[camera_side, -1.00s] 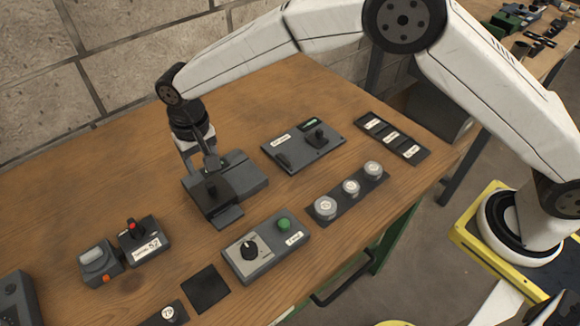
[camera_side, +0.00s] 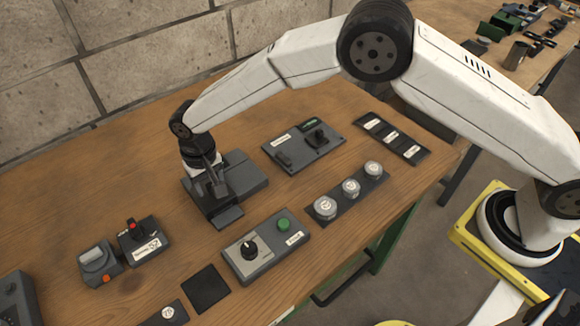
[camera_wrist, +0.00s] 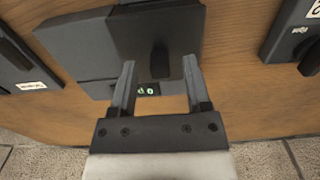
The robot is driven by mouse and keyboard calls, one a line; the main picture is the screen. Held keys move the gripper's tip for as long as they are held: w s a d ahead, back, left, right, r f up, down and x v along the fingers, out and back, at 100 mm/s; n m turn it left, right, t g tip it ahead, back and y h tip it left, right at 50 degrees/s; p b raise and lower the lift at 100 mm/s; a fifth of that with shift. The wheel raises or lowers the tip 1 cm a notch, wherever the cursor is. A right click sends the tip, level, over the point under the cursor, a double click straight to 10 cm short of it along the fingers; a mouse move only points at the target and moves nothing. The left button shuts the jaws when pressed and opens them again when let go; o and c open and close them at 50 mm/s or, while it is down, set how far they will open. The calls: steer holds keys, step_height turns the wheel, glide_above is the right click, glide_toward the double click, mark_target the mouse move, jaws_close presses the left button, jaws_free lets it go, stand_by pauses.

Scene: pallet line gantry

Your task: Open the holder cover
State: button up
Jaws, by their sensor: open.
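The holder (camera_side: 247,178) is a dark grey block on the wooden bench, left of centre in the side view. Its cover (camera_wrist: 135,30) is a darker square panel with a small upright knob (camera_wrist: 160,62) and appears to lie flat on the block. In the wrist view the holder body (camera_wrist: 75,45) extends left of the cover. My gripper (camera_wrist: 158,66) is open, with one finger on each side of the knob and visible gaps between. In the side view my gripper (camera_side: 213,184) is low over the cover and hides the knob.
A panel with a small lever (camera_side: 303,145) sits right of the holder. Three round silver knobs (camera_side: 350,188) and a box with a green button (camera_side: 265,248) are in front. A red-switch box (camera_side: 140,238) is at left. Bare wood lies between.

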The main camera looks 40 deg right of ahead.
steer(key=shift+f, duration=0.2)
jaws_close()
stand_by(1.4)
